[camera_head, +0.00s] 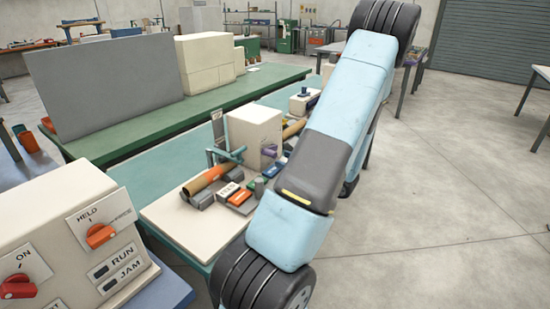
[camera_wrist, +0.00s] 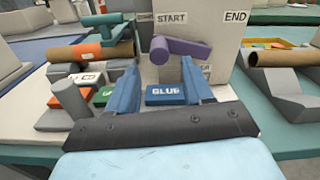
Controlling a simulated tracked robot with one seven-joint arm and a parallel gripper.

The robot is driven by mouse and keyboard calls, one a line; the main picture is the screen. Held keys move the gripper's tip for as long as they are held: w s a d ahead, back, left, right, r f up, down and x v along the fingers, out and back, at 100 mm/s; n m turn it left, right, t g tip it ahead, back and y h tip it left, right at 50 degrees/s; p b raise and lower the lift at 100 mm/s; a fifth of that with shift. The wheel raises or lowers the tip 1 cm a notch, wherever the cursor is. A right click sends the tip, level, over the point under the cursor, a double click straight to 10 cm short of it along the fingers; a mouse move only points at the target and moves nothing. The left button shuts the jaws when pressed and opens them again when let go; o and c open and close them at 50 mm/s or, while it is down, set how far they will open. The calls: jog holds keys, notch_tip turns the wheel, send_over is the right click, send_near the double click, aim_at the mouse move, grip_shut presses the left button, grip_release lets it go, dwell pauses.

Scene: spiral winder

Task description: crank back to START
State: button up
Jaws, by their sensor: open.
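A BLUE block (camera_wrist: 166,95) lies between and beyond my fingers. Brown tubes lie on grey cradles at left (camera_wrist: 90,52) and right (camera_wrist: 285,54). Floor at right is clear.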

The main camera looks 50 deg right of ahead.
aim_at(275, 157)
jog(key=shift+w+a, duration=0.15)
jog(key=shift+w, duration=1.15)
jog(key=shift+w+a, duration=0.1)
jog(key=shift+w, duration=1.15)
grip_shut()
